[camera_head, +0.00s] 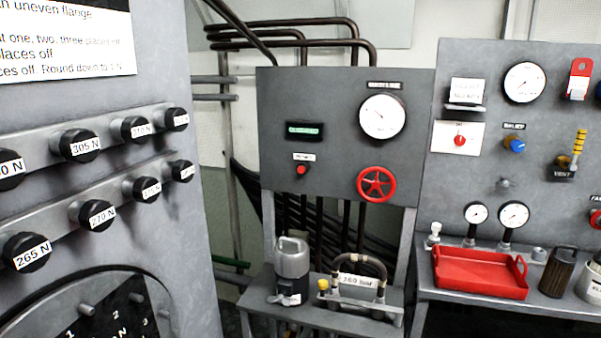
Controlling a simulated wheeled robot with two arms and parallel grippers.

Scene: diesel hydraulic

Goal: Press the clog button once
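No clog label is readable in the head view. A small red round button (301,170) sits on the grey middle panel (278,100), under a small white label too small to read. A dark display with a green screen (304,130) is just above it. A second red round control (460,140) is on a white plate on the right panel; I cannot tell whether it is a button or a knob. Neither of my grippers is in view, and nothing touches these controls.
A red handwheel (376,184) and a gauge (382,116) are right of the button. A grey canister (291,267) and a hose with fittings (358,278) stand on the shelf below. A red tray (479,273) is at right. Black labelled knobs (79,145) line the left panel.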

